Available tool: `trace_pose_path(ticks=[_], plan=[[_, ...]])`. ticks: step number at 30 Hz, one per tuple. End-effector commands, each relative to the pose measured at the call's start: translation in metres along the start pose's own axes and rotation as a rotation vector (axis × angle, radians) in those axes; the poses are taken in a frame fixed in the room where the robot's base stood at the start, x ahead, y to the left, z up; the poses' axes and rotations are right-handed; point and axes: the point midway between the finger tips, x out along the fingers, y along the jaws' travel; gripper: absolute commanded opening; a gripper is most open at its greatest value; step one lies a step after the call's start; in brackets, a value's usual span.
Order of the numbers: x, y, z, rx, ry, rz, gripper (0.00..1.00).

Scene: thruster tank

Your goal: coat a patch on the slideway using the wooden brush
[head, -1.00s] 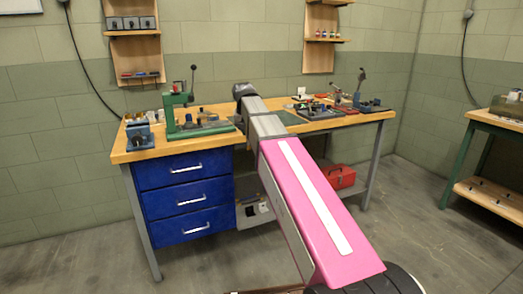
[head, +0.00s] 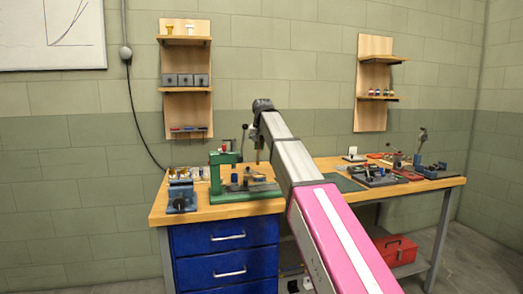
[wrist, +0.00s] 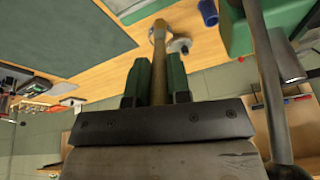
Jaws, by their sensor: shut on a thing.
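My gripper (wrist: 160,75) is shut on the handle of the wooden brush (wrist: 159,68), between its two green fingers in the wrist view. The brush's far end shows against the wooden bench top, beside a small grey round part; whether it touches anything is unclear. In the head view my wrist is above the bench, just right of the green press (head: 222,162), and the arm hides most of the gripper. The green press body (wrist: 238,28) and its grey lever also show at the right of the wrist view. I cannot make out a slideway for certain.
The bench (head: 215,210) also holds a blue vise (head: 181,196) at the left and several tools and fixtures (head: 372,176) at the right. A dark green mat (wrist: 60,35) lies on it. Wall shelves (head: 186,90) stand behind. A red toolbox (head: 396,250) sits below.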

Motion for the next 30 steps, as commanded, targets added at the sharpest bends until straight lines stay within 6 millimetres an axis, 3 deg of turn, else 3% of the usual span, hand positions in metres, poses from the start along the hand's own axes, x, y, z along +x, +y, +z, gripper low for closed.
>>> trace_pose_path(ticks=[8,21,30], plan=[[0.005,0.0,0.002,0.001,0.001,-0.004,0.0],[0.042,0.003,0.015,0.001,0.001,-0.004,0.0],[0.046,0.004,0.016,0.001,0.002,-0.004,0.0]])
